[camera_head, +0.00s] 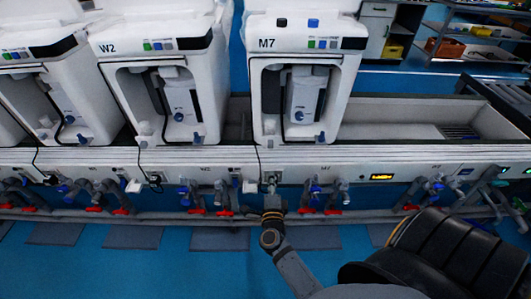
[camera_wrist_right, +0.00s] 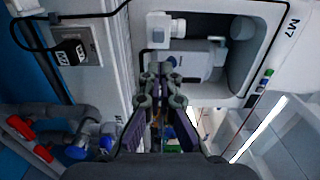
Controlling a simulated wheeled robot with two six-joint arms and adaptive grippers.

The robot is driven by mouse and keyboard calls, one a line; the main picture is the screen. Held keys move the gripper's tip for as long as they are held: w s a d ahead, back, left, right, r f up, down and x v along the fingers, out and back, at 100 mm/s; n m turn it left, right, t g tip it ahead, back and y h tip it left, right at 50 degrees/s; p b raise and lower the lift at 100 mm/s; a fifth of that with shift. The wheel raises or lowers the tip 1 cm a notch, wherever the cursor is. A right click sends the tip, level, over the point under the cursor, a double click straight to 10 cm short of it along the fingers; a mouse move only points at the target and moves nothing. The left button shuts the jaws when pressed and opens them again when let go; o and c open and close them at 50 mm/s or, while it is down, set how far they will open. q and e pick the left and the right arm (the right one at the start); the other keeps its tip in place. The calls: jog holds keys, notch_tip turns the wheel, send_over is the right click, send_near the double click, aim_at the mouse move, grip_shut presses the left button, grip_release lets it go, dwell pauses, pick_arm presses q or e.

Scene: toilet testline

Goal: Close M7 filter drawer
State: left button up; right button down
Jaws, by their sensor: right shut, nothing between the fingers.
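The M7 machine (camera_head: 266,75) is a white unit with an open front recess, standing on the long bench. Inside the recess is a light grey block (camera_head: 303,95) with a blue knob; the block also shows in the wrist view (camera_wrist_right: 190,66). I cannot tell which part is the filter drawer, or how far out it is. My right gripper (camera_head: 271,186) is at the bench front, below M7's left side. In the wrist view its fingers (camera_wrist_right: 160,72) are shut and empty, in front of the recess. Contact cannot be judged. My left gripper is not in view.
The W2 machine (camera_head: 112,42) stands left of M7. Pipes with red and blue valves (camera_head: 305,210) run below the bench front panel (camera_head: 330,165). A socket with a black plug (camera_wrist_right: 70,48) is beside the gripper. An empty bench trough (camera_head: 400,112) lies right of M7.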

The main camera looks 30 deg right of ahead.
jog(key=b, duration=0.1)
send_near(270, 140)
jog(key=w+d, duration=0.1)
jog(key=w+f, duration=0.1)
jog(key=shift+w+d, duration=0.35)
jog(key=shift+d, duration=0.05)
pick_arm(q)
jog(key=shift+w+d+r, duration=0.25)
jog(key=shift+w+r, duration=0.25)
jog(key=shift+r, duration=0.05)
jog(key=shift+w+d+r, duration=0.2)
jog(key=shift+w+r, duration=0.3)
pick_arm(e)
jog(key=shift+w+d, duration=0.3)
jog(key=shift+w, duration=0.1)
jog(key=shift+w+d, duration=0.15)
jog(key=shift+w, duration=0.2)
jog(key=b+x, duration=0.1)
jog(key=x, duration=0.5)
jog(key=shift+f, duration=0.1)
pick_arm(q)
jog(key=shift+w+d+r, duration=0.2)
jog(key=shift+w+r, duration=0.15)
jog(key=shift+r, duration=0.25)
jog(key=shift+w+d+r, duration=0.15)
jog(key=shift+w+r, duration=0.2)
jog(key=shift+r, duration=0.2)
pick_arm(e)
jog(key=shift+r, duration=0.35)
